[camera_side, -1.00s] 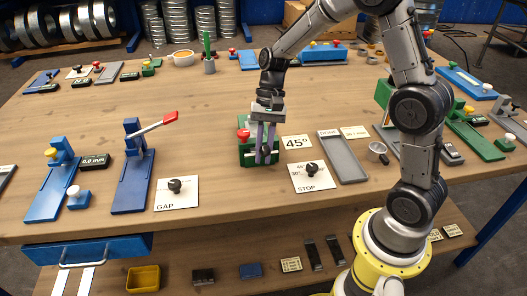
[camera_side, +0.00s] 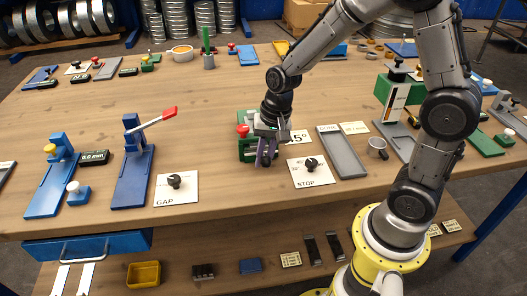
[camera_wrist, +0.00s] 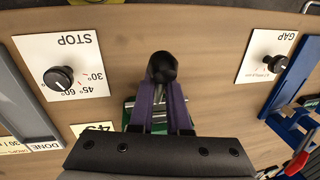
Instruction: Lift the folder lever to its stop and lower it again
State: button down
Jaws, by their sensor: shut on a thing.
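The folder is a small green bench device (camera_side: 246,150) with a red knob (camera_side: 243,130), near the front middle of the table in the side view. My gripper (camera_side: 267,160) is in front of it, low and tilted. In the wrist view its two purple fingers (camera_wrist: 161,100) are closed around the black knob (camera_wrist: 162,68) at the lever's end. Parts of the green folder (camera_wrist: 160,129) and a metal bar show behind the fingers. My gripper hides most of the lever, so its exact angle is hard to read.
A STOP card (camera_side: 311,171) with a black dial lies right of the folder; it also shows in the wrist view (camera_wrist: 62,65). A GAP card (camera_side: 177,188) and a blue device with a red-tipped lever (camera_side: 133,170) stand left. A grey DONE tray (camera_side: 342,152) lies right.

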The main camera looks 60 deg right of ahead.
jog(key=shift+s+a+f+t+h, duration=0.15)
jog(key=shift+s+f+t+h, duration=0.1)
jog(key=shift+f+t+h, duration=0.5)
jog(key=shift+f, duration=0.15)
dwell(0.3)
jog(key=c, duration=0.9)
grip_release()
jog(key=v, duration=1.4)
